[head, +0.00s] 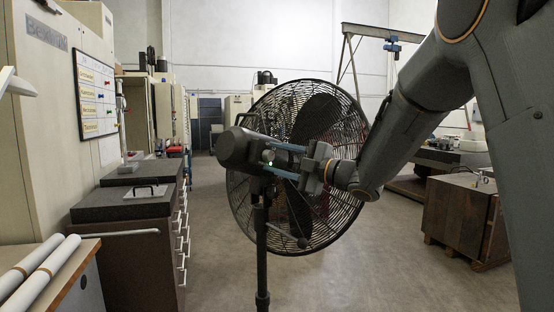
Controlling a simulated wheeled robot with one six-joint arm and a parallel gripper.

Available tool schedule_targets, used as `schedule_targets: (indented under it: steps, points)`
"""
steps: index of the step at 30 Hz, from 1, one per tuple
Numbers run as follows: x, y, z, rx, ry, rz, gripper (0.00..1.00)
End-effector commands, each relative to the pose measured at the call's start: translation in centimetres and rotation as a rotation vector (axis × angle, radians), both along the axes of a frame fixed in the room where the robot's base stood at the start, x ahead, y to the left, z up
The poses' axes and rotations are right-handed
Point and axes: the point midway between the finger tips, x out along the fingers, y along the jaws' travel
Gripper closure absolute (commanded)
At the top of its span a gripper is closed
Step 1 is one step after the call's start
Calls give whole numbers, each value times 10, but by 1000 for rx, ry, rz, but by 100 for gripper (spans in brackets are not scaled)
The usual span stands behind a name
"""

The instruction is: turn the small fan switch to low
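The black pedestal fan (320,112) stands in the middle of the head view, its round wire cage behind its dark motor housing (237,149). A small pale switch knob (268,155) shows on the right side of the housing, with a tiny green light by it. My gripper (271,158) reaches in from the right. Its two bluish fingers are apart, one above and one below the knob, with their tips close to the housing. I cannot tell whether either finger touches the knob, and its setting is too small to read.
The fan's pole (262,250) runs down to the floor. Dark drawer cabinets (125,235) and a bench with white rolls (38,272) stand at left. A brown wooden crate (458,220) on a pallet stands at right. Grey floor lies clear around the pole.

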Motion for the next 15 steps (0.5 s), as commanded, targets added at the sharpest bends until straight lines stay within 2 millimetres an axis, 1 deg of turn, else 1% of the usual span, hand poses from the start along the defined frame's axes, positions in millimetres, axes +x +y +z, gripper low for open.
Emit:
schedule_targets:
  steps: [5, 8, 11, 15]
  points:
    - [0, 0, 0, -1, -1, 0, 56]
    - [-2, -4, 0, 0, -1, -1, 56]
    - [-8, -13, -2, -1, -2, -2, 56]
    - [-22, -33, -5, 0, -1, -4, 56]
